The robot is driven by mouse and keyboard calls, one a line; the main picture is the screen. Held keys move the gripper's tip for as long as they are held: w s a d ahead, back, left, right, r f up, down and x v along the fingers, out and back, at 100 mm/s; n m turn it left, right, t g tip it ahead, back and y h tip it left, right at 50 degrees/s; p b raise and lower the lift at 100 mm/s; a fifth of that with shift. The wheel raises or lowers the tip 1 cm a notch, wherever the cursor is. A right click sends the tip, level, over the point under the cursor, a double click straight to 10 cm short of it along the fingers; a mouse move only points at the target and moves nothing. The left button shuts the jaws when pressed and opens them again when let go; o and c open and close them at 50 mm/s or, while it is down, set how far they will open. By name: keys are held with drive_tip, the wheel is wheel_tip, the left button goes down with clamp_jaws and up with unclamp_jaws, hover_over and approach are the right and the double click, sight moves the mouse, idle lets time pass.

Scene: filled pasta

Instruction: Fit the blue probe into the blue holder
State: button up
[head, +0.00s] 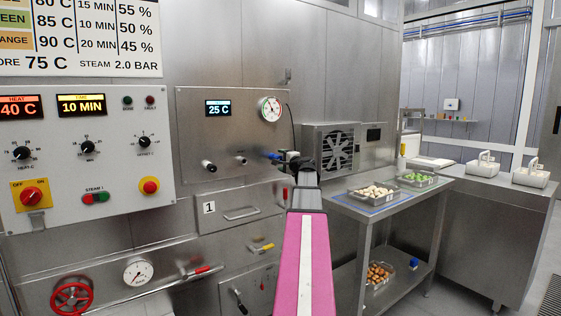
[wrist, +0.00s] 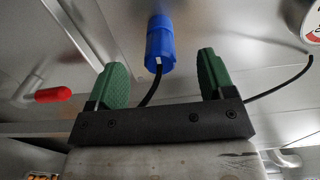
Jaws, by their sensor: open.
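A blue cylindrical piece (wrist: 160,45) with a small white mark stands out from the steel panel in the wrist view. A black cable runs from its near end, so it appears to be the blue probe. It shows small in the head view (head: 272,155). I cannot tell the blue holder apart from it. My gripper (wrist: 161,64) is open, its green fingers on either side of the blue piece's near end, with gaps on both sides and nothing held. In the head view my gripper (head: 289,157) is beside the panel, partly hidden by my arm.
Two more fittings (head: 240,160) (head: 209,166) stick out of the panel (head: 190,120) to the left. A red-tipped handle (wrist: 55,95) is at left in the wrist view. The cable (wrist: 285,82) passes behind my gripper. A steel table (head: 345,200) with food trays stands at right.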

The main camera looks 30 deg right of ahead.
drive_tip(key=shift+s+d, duration=0.15)
drive_tip(key=shift+s, duration=1.9)
drive_tip(key=s, duration=1.1)
drive_tip(key=w+a+f+n+g+y, duration=0.2)
drive_tip(key=a+f+n+g, duration=0.25)
drive_tip(key=a+f, duration=0.8)
drive_tip(key=w+a+f+n+g+y, duration=0.1)
drive_tip(key=w+a+f+n+g, duration=0.3)
drive_tip(key=a+f, duration=0.9)
drive_tip(key=s+a+f+n+g+h, duration=0.2)
drive_tip(key=s+a+f+n+g, duration=0.2)
drive_tip(key=s+a+f, duration=0.4)
drive_tip(key=s+a+f+n+g+h, duration=0.2)
drive_tip(key=s+a+f+n+g, duration=0.2)
drive_tip(key=s+a+f, duration=0.4)
drive_tip(key=a+f+g, duration=0.1)
drive_tip(key=a+f, duration=0.2)
drive_tip(key=f, duration=0.3)
drive_tip(key=shift+s+h, duration=0.25)
drive_tip(key=shift+h, duration=0.05)
